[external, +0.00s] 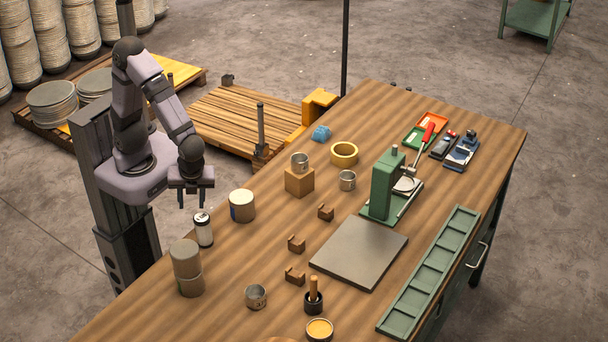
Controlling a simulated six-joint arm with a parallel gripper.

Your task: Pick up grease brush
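What looks like the grease brush (314,286) stands upright with its wooden handle up in a small dark cup (314,304) near the front of the wooden bench. Its lower end is hidden in the cup. My gripper (191,201) is up at the left of the bench, pointing down, with its two fingers apart and nothing visible between them. It is well to the left of and behind the brush, not touching it.
An open tin with yellow contents (319,329) stands beside the cup. A metal cup (256,296), stacked cans (187,268), a white-black canister (203,230) and a cream can (242,205) stand between. Small brown blocks (295,276) and a grey plate (359,252) lie behind.

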